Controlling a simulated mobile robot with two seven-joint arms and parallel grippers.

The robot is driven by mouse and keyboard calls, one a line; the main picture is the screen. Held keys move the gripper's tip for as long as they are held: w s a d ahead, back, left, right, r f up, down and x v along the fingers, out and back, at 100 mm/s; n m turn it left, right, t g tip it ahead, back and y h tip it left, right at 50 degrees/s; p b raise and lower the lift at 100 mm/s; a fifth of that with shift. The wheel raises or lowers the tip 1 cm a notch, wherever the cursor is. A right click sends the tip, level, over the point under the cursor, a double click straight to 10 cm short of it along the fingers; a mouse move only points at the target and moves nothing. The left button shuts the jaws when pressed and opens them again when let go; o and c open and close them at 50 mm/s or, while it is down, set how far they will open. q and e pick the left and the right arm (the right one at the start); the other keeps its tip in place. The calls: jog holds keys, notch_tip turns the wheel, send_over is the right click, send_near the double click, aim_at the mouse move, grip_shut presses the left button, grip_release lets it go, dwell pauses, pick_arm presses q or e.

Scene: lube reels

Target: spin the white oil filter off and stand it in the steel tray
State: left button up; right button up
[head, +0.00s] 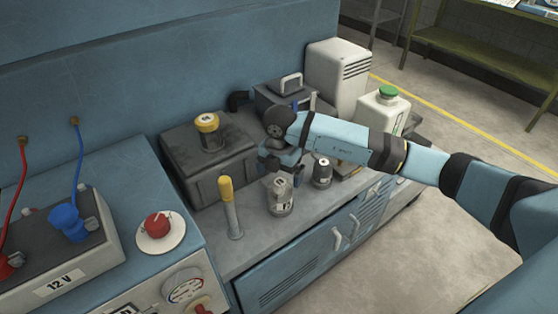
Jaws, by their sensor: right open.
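My right gripper (277,162) reaches in from the right and is open in front of the dark block. It is just above and behind a pale grey-silver canister (280,197) with a label, which stands upright on the bench; I cannot tell whether they touch. I cannot surely tell which thing is the white oil filter; it may be this canister or be hidden behind my gripper. I cannot clearly pick out the steel tray; part of the bench behind my right arm is hidden. My left gripper is not in view.
A yellow-topped cylinder (208,131) stands on the dark block (180,160). A yellow-capped tube (230,207) and a small dark can (321,173) flank the canister. A green-capped white jug (384,112) stands behind my arm. The bench's front strip is partly clear.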

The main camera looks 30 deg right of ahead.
aim_at(280, 183)
notch_tip(280, 183, down, 6)
jog(key=shift+f, duration=0.15)
pick_arm(q)
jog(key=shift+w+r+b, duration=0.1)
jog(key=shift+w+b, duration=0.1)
jog(key=shift+b, duration=0.1)
pick_arm(e)
jog(key=shift+f, duration=0.75)
jog(key=c, duration=1.1)
jog(key=shift+f+n+b, duration=0.1)
jog(key=shift+n+b, duration=0.25)
jog(key=shift+n, duration=0.65)
jog(key=shift+c, duration=0.2)
jog(key=shift+n+b, duration=0.3)
jog(key=shift+n, duration=0.9)
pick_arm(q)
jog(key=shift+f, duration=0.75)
pick_arm(e)
jog(key=shift+n, duration=0.4)
